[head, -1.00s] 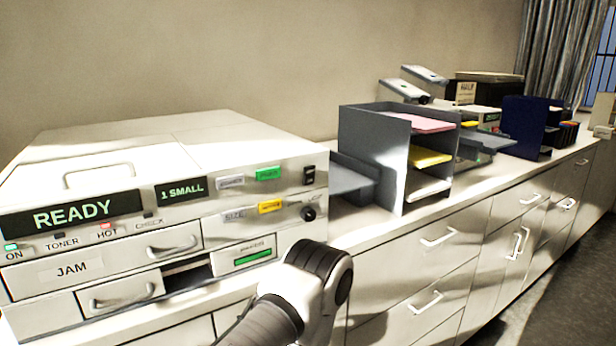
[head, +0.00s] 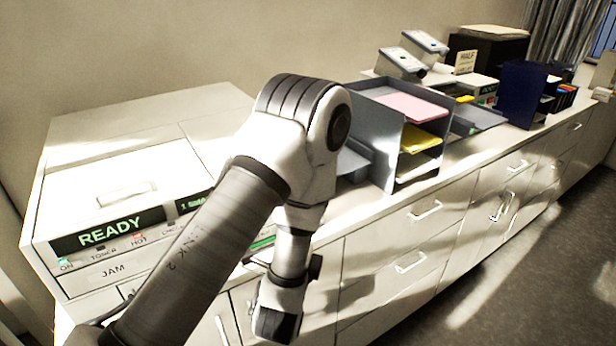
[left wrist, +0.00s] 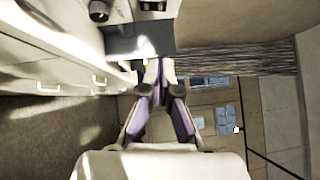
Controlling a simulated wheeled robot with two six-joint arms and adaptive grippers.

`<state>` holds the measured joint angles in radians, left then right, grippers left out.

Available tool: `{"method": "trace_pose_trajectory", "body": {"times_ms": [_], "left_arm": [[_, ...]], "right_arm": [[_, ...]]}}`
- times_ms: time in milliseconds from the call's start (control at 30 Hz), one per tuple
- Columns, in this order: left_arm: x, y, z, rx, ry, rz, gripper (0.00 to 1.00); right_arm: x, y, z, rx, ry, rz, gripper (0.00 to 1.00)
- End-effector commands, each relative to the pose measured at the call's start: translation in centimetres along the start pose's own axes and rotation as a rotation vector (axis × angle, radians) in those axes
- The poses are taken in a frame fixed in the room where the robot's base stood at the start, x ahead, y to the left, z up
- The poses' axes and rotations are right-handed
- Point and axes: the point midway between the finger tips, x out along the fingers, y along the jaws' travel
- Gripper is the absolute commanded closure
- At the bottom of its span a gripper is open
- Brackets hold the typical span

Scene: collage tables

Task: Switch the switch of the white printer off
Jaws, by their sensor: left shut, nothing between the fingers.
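The white printer (head: 100,128) stands at the left of the counter in the head view, with its READY display (head: 108,229) lit green. My left arm crosses in front of the right part of its front and hides its switch there. In the left wrist view a small black rocker switch (left wrist: 152,5) shows at the top edge, beside a black round knob (left wrist: 98,11) on the printer. Its position cannot be read. My left gripper (left wrist: 160,67) is shut and empty, apart from the switch. My right gripper is in neither view.
A grey paper tray rack (head: 388,162) with coloured paper stands right of the printer. Farther along are grey devices (head: 402,64) and a dark blue holder (head: 520,92). White drawers (head: 400,236) with handles line the counter front. The floor (head: 530,265) at right is clear.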

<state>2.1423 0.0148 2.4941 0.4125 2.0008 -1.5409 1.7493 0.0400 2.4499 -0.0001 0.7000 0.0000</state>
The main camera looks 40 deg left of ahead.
Motion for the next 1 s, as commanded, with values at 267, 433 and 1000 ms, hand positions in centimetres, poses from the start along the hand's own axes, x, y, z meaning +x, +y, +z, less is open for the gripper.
{"method": "trace_pose_trajectory", "body": {"times_ms": [267, 433, 1000], "left_arm": [[0.9, 1.0, 0.0, -0.006, -0.009, -0.002, 1.00], [2.0, 1.2, 0.0, -0.008, -0.008, -0.002, 1.00], [11.8, -0.3, 1.9, -0.006, -0.004, 0.005, 1.00]], "right_arm": [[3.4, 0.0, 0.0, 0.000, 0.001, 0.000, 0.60], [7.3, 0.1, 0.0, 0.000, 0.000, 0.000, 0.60], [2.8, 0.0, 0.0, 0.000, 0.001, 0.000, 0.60]]}}
